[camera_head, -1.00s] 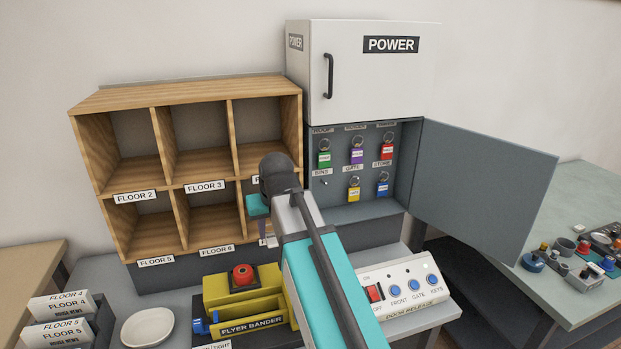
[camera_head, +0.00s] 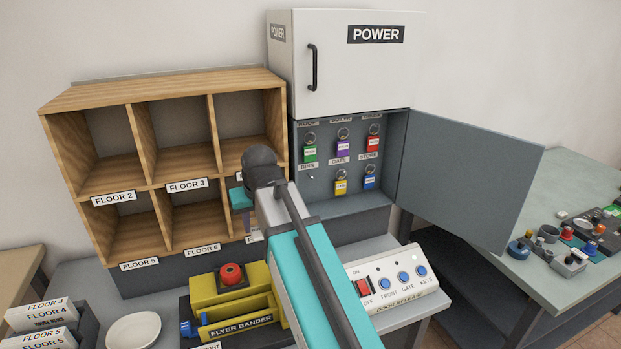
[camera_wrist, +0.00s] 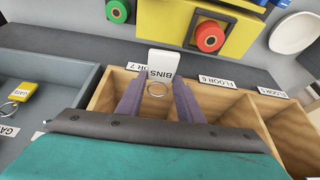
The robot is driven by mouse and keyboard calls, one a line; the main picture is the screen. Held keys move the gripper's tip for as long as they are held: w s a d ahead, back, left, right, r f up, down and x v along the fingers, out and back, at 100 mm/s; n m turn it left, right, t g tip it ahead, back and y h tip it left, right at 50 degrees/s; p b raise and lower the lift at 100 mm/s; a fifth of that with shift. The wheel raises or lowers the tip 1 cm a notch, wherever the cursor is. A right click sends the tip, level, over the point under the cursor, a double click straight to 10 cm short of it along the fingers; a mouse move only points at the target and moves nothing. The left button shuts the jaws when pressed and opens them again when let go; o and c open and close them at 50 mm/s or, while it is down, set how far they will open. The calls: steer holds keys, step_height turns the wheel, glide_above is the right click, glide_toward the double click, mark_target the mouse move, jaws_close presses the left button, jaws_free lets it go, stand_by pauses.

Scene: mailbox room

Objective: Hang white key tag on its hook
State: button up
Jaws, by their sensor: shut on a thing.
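In the wrist view my gripper (camera_wrist: 158,84) is shut on the white key tag (camera_wrist: 163,62), which reads BINS. Its metal ring (camera_wrist: 157,90) shows between the fingers. A bare hook (camera_head: 311,177) shows under the BINS label (camera_head: 307,166) in the cabinet. The tag is apart from it.
Green (camera_head: 310,153), purple (camera_head: 343,148), red (camera_head: 373,145), yellow (camera_head: 341,187) and blue (camera_head: 370,182) tags hang in the cabinet. Its door (camera_head: 470,180) is open to the right. The shelf (camera_head: 165,92), flyer bander (camera_head: 235,305) and button panel (camera_head: 390,285) are close by.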

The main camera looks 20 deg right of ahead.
steer(key=shift+s+f, duration=0.1)
steer(key=s+f, duration=0.2)
steer(key=f, duration=0.1)
steer(key=s+f, duration=0.3)
steer(key=shift+f, duration=0.2)
stand_by(0.4)
